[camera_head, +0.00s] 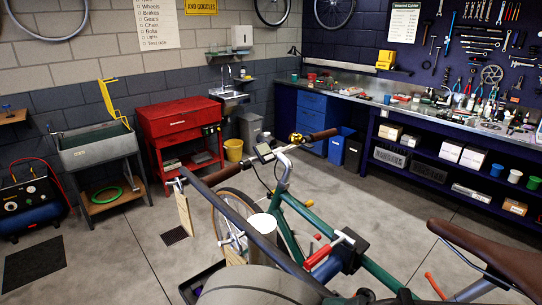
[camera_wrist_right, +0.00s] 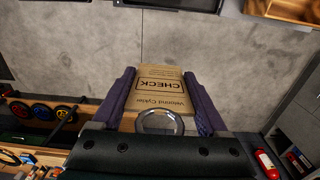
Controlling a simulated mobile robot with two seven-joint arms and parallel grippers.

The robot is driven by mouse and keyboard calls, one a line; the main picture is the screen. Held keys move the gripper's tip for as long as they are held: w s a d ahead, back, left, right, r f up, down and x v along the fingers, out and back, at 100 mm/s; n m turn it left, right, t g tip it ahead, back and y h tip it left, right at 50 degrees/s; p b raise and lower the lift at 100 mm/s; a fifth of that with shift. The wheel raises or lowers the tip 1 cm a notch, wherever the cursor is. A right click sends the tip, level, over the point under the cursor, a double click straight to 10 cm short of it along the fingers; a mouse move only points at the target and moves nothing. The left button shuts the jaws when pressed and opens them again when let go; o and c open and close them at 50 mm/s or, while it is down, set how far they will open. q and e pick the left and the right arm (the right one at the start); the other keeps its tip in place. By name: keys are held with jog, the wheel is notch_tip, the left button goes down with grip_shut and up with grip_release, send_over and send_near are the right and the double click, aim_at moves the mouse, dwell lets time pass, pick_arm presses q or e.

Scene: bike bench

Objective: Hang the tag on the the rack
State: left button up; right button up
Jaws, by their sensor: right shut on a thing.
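In the right wrist view, a brown tag (camera_wrist_right: 162,88) printed "CHECK" lies between the two purple fingers of my right gripper (camera_wrist_right: 158,74). The gripper is shut on it. A silver ring (camera_wrist_right: 159,122) sits at the tag's near end, close to the palm. In the head view, a dark bar (camera_head: 236,212), which looks like the rack, runs diagonally in front of the bicycle. A pale tag (camera_head: 184,214) hangs from near its far end, and another pale tag (camera_head: 235,258) shows lower along it. Neither gripper can be made out in the head view.
The bicycle (camera_head: 299,222) with its brown saddle (camera_head: 493,254) fills the lower middle and right. A red cabinet (camera_head: 180,125), a grey sink (camera_head: 97,146) and a yellow bucket (camera_head: 233,150) stand along the back left. A workbench (camera_head: 355,97) lines the right.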

jog(key=w+d+f+b, duration=0.1)
jog(key=w+d+b, duration=0.2)
jog(key=w+d, duration=0.4)
jog(key=shift+d+b, duration=0.35)
jog(key=shift+d, duration=0.6)
jog(key=shift+f, duration=0.15)
jog(key=shift+f, duration=0.15)
jog(key=o, duration=1.2)
